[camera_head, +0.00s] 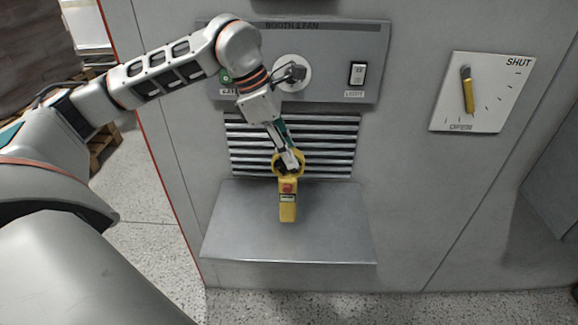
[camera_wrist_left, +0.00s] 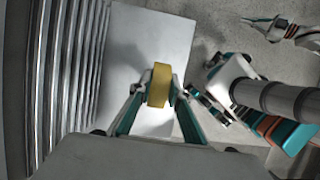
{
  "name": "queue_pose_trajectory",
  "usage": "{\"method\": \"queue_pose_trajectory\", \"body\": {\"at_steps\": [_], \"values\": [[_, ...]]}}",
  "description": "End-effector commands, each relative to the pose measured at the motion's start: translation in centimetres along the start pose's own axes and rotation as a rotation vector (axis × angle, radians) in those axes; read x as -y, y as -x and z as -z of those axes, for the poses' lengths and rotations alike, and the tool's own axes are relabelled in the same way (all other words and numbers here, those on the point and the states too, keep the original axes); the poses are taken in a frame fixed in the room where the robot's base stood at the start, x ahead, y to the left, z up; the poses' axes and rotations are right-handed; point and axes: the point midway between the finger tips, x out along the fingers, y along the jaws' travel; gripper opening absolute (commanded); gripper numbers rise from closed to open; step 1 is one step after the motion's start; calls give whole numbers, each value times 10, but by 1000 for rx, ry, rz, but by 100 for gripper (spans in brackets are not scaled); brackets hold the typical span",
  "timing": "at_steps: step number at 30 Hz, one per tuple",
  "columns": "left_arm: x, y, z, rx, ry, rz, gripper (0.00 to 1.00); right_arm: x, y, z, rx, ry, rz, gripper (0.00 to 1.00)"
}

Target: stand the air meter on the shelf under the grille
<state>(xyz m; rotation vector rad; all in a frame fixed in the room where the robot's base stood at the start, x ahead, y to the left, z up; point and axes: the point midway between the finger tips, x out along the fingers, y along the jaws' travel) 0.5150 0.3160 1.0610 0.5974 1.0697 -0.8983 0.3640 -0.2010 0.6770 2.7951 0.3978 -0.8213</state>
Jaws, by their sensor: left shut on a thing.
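The air meter (camera_head: 287,205) is yellow, with a ring at its top and a red button on its front. My left gripper (camera_head: 289,163) is shut on the ring, from above. The meter hangs upright in front of the grille (camera_head: 243,150), over the grey metal shelf (camera_head: 238,238). I cannot tell whether its foot touches the shelf. In the left wrist view the yellow ring (camera_wrist_left: 160,85) sits between the left fingertips, with the shelf (camera_wrist_left: 130,55) below; the ring hides the meter's body. What looks like my right gripper (camera_wrist_left: 285,28) shows at the top right, its jaws unclear.
A panel marked "BOOTH FAN" (camera_head: 330,80) with a round fitting and a light switch (camera_head: 357,74) is above the grille. A white plate with a yellow lever (camera_head: 467,92) is to the right. The shelf is bare on both sides of the meter.

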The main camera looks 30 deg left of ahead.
Motion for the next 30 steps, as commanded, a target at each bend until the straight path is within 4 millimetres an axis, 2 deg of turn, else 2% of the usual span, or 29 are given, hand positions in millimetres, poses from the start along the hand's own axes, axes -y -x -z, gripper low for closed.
{"method": "queue_pose_trajectory", "body": {"at_steps": [10, 21, 22, 24, 30], "values": [[0, -34, 14, -1, 1, 1, 0, 0, -1, -2, 1, 0, 0, 0], [0, -38, 16, 0, 0, 0, 0, 0, -2, -7, 9, 0, 1, 0], [0, -39, 16, 0, 0, 0, 20, 0, -2, -7, 9, 0, 1, 0], [0, -38, 16, 0, 0, 0, 34, 0, -2, -7, 9, 0, 1, 0], [0, -38, 16, 0, 0, 0, 34, 0, -2, -7, 8, 1, 0, 0]]}}
